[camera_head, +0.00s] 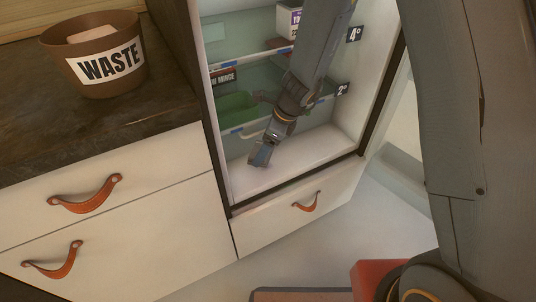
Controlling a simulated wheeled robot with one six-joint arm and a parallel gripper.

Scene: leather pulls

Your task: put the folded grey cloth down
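My gripper (262,154) points down inside an open refrigerated cabinet (317,150), low over its pale bottom surface. A small blue-grey patch shows at its fingertips. I cannot tell whether this is the folded grey cloth or part of the fingers. No folded cloth can be made out clearly elsewhere. The fingers are too small and dark to show whether they are open or shut, and I cannot tell whether they touch the bottom surface.
Shelves with labels cross the cabinet above my gripper, with a green item (237,108) on one. A brown WASTE bin (98,84) stands on the dark counter (165,108) at left. Drawers (130,215) with orange leather pulls are below. The cabinet's bottom right is clear.

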